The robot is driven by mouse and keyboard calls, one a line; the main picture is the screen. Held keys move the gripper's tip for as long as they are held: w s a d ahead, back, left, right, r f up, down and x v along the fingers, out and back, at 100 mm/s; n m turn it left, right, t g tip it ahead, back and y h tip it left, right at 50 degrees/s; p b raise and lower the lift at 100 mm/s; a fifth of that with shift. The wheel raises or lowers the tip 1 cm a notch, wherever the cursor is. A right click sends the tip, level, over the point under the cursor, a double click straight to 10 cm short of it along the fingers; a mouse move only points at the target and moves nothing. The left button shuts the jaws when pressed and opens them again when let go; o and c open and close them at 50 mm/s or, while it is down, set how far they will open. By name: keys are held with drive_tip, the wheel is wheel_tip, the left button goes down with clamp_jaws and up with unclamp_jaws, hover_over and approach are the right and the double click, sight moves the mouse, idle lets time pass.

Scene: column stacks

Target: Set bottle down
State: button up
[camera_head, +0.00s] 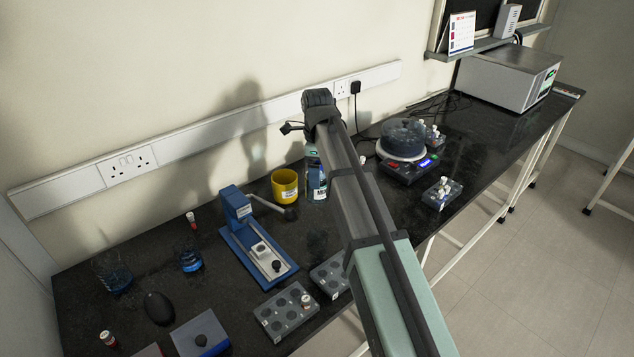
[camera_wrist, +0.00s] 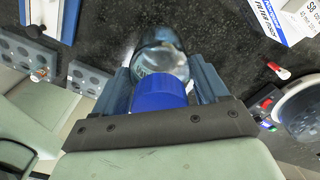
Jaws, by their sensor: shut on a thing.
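The bottle (camera_wrist: 160,62) is clear glass with a blue screw cap (camera_wrist: 159,92). In the wrist view it sits between the two fingers of my gripper (camera_wrist: 166,78), which is shut on it, with the cap end nearest the camera. The bottle's lower part points away from the camera and looks dark, over the black bench. I cannot tell whether its base touches the bench.
Near the grip are grey racks (camera_wrist: 88,78), a blue-and-white box (camera_wrist: 285,22), a red-capped vial (camera_wrist: 278,71) and a hotplate device (camera_wrist: 303,108). The head view shows a yellow pot (camera_head: 285,186), a blue stand (camera_head: 258,255) and bare black bench (camera_head: 330,240).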

drive_tip(key=shift+r, duration=0.5)
drive_tip(key=shift+w+d+r, duration=0.15)
drive_tip(key=shift+d+r, duration=0.05)
drive_tip(key=shift+d, duration=0.05)
drive_tip(key=w+d+m, duration=0.2)
drive_tip(key=w+d, duration=0.1)
drive_tip(key=d, duration=0.9)
drive_tip(key=w+d+m, duration=0.1)
drive_tip(key=w+d, duration=0.2)
drive_tip(key=d, duration=0.9)
wheel_tip(320, 180, down, 9)
drive_tip(key=n, duration=0.4)
drive_tip(key=shift+w+a+f, duration=0.2)
drive_tip(key=shift+w+a, duration=0.05)
drive_tip(key=shift+w, duration=0.15)
drive_tip(key=shift+f, duration=0.1)
drive_tip(key=o, duration=1.4)
